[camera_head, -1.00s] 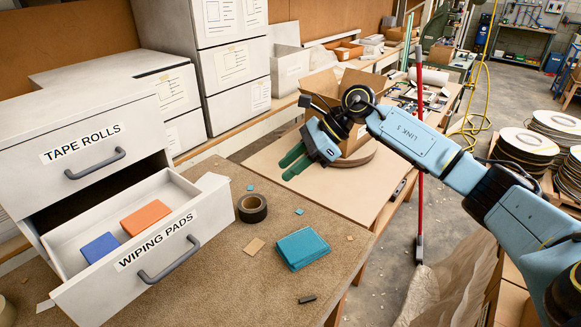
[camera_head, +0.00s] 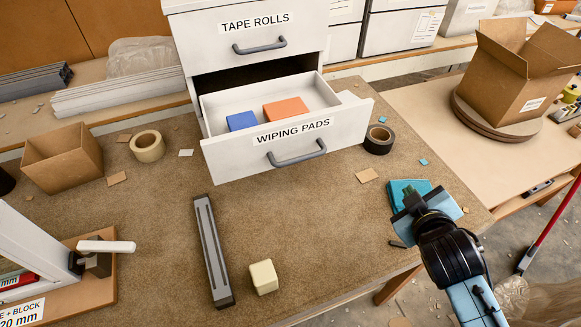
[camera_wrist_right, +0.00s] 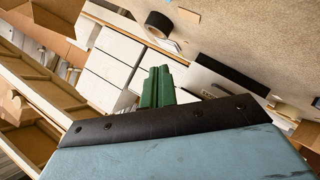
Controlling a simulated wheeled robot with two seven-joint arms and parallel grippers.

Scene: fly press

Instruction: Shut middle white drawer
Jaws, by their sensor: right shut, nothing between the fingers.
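The white drawer labelled WIPING PADS (camera_head: 225,160) stands pulled out below the TAPE ROLLS drawer (camera_head: 222,48), which looks shut. It has a grey bar handle (camera_head: 297,153). An orange pad (camera_head: 287,109) and a blue pad (camera_head: 241,121) lie inside it. Anything below this drawer is hidden by its front. My right gripper (camera_head: 412,194) is to the right of the drawer and nearer, apart from it, over a teal pad (camera_head: 399,188). Its green fingers also show together in the right wrist view (camera_wrist_right: 157,88), shut and empty. My left gripper is out of view.
A black tape roll (camera_head: 378,140) lies just right of the drawer. A long grey bar (camera_head: 212,250) and a cream block (camera_head: 264,277) lie in front of it. A cream tape roll (camera_head: 147,146) and an open carton (camera_head: 62,158) stand left. The bench directly before the drawer is mostly clear.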

